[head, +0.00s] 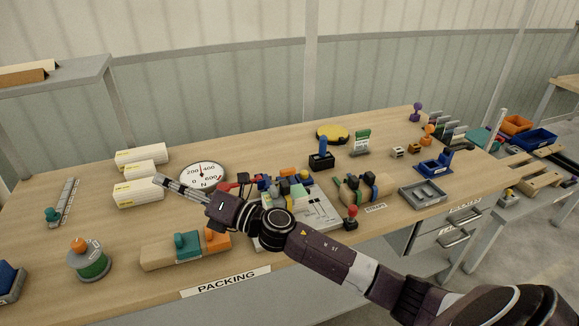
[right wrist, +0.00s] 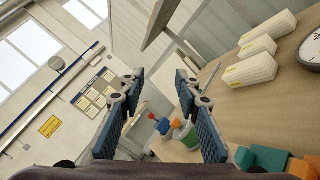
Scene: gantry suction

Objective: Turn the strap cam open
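I cannot tell for certain which part is the strap cam. A bundle of tan and green pieces with dark bands (head: 364,189) lies on the bench right of centre and may carry it; a cam lever is too small to make out. My right gripper (head: 162,182) is well left of this bundle, above the bench beside the white boxes and pointing left. In the right wrist view its two blue-padded fingers (right wrist: 158,95) stand apart with nothing held between them. The bundle does not show in that view. My left gripper is not in view.
The packing bench (head: 125,272) is crowded. White boxes (head: 140,193) and a round dial (head: 203,174) are near the gripper. A grey panel (head: 318,213) with coloured parts lies partly behind my right arm. A red-knobbed joystick (head: 351,215) stands beside the bundle.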

